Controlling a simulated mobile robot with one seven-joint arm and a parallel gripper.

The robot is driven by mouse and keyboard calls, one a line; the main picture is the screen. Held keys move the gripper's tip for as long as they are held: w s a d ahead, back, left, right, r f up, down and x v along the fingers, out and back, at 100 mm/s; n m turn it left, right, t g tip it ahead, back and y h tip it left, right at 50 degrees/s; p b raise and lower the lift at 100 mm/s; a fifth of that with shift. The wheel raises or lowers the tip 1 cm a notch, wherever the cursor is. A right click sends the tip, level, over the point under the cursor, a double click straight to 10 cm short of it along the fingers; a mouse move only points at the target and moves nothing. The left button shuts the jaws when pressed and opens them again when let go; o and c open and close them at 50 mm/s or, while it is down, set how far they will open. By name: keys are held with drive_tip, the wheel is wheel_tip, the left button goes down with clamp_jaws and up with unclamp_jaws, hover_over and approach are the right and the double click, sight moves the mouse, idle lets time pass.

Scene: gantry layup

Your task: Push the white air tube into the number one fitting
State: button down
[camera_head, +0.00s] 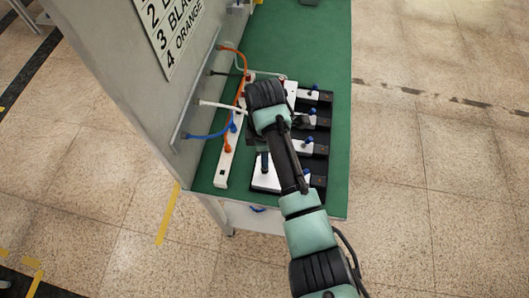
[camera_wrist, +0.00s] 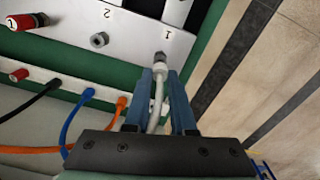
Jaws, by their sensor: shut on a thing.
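In the wrist view my gripper (camera_wrist: 163,75) is shut on the white air tube (camera_wrist: 155,118), which runs up between the two blue fingers. The tube's front end is in line with the number one fitting (camera_wrist: 161,57), a small grey fitting on a white plate marked 1. The tube end and the fitting meet or nearly meet; I cannot tell whether the tube is inside. In the head view the white tube (camera_head: 221,105) comes from the panel and passes behind my arm.
A bare grey fitting (camera_wrist: 99,40) sits on the plate marked 2. Blue (camera_wrist: 68,120), orange (camera_wrist: 121,103) and black tubes run beside a white strip (camera_head: 228,165). A grey upright panel (camera_head: 150,105) with a colour list stands left.

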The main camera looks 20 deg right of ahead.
drive_tip(key=shift+s+f+b, duration=0.1)
drive_tip(key=shift+f+b, duration=0.65)
drive_tip(key=shift+f, duration=0.45)
drive_tip(key=c, duration=0.7)
unclamp_jaws()
wheel_tip(320, 180, up, 12)
drive_tip(key=shift+f+p, duration=0.1)
drive_tip(key=shift+p, duration=0.45)
drive_tip(key=shift+r+p, duration=0.6)
drive_tip(key=shift+r, duration=0.05)
